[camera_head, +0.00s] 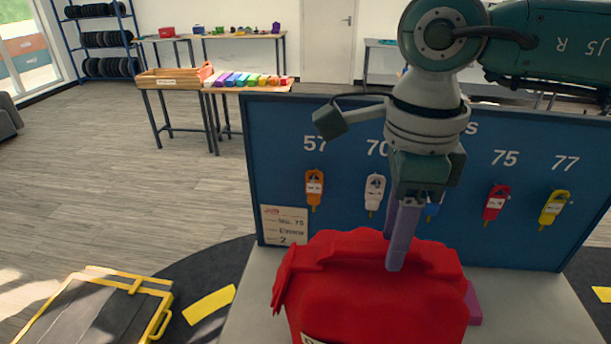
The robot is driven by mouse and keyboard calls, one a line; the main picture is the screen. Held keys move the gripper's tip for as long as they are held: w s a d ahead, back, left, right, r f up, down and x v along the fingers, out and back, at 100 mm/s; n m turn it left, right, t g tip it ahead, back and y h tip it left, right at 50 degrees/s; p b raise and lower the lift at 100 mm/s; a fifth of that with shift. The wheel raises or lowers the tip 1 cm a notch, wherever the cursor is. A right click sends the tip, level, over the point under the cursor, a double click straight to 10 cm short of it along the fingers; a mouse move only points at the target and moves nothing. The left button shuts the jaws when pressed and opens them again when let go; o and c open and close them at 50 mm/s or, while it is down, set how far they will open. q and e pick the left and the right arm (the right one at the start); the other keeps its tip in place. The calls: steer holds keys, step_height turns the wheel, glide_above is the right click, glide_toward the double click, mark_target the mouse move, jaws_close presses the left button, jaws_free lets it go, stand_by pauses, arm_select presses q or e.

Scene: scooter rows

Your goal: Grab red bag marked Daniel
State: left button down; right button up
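A large red bag (375,300) stands on a pale table top (520,310) at the bottom centre. A corner of a white label (312,339) shows at its lower front edge; the view's edge cuts it off, so no name is readable. My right gripper (397,252) points down at the top of the bag. One finger lies in front of the raised top part and the other passes behind it, its tip hidden. How tightly the fingers close on the bag cannot be seen. My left gripper is not in view.
A yellow-edged dark platform (95,315) lies at lower left. A table with coloured items (255,80) stands further back. Floor is clear at left.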

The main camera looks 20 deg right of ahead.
jaws_close()
stand_by(1.0)
